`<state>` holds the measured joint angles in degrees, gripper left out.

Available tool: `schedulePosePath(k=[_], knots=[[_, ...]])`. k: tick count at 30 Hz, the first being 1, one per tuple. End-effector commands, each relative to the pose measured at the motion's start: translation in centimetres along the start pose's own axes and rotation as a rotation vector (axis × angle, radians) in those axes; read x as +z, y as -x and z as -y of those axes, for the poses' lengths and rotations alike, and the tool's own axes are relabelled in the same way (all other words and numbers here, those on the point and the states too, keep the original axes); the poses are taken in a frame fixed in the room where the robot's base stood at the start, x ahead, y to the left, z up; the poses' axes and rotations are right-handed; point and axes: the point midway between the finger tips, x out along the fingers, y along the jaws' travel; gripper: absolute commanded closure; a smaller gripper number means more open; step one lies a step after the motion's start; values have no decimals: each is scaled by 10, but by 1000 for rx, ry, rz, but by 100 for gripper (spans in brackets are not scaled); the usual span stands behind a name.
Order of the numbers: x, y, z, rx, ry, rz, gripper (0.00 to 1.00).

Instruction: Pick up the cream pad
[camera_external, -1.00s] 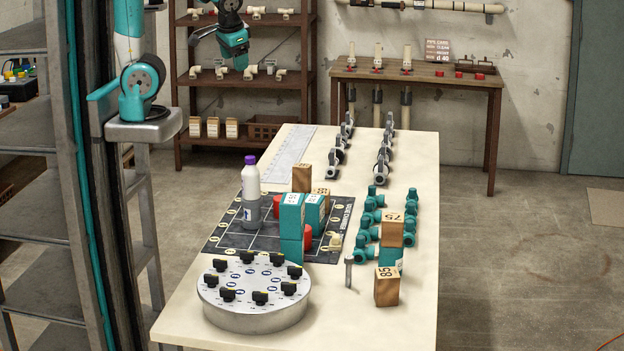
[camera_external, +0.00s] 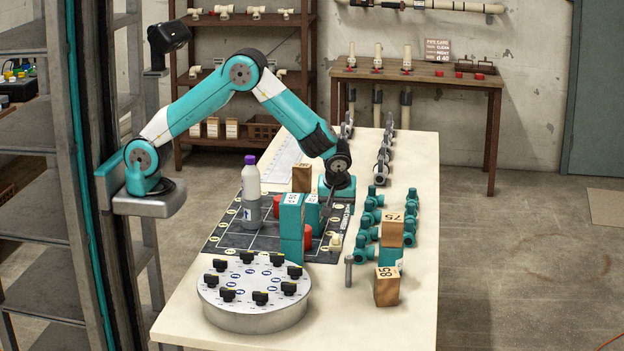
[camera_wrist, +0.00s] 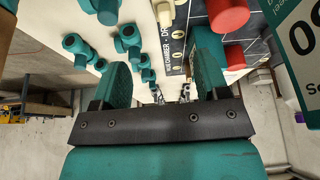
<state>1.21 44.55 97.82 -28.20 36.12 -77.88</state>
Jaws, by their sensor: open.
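A small cream piece (camera_external: 335,241), the only cream thing I see by the mat, sits at the right edge of the dark mat, beside a red cylinder. It also shows at the top of the wrist view (camera_wrist: 165,12), partly cut off; I cannot make out its full shape. My gripper (camera_external: 332,208) points down above the mat's right side, partly behind the teal boxes, beyond the cream piece. In the wrist view my gripper (camera_wrist: 163,72) has its two fingers apart with nothing held between them.
Teal boxes (camera_external: 291,228) and a red cylinder (camera_wrist: 228,14) stand close to the cream piece. Teal fittings (camera_external: 367,218) line the table's right side. A white bottle (camera_external: 251,190) stands on the mat (camera_external: 226,240). A round knob panel (camera_external: 254,318) is in front.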

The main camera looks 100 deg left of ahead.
Motion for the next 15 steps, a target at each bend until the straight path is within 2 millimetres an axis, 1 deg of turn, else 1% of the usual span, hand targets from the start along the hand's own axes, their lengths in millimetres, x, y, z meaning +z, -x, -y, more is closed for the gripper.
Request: schedulePosePath(k=[1, 3, 6, 9, 12, 15], knots=[[-1, -11, 2, -7, -1, 0, 32], [-1, -27, 2, -7, -1, 0, 32], [-1, -49, 2, -5, -2, 1, 32], [-1, -65, 2, -4, -2, 0, 32], [-1, -75, 1, -2, -1, 0, 32], [-1, -81, 2, -2, -2, 0, 32]])
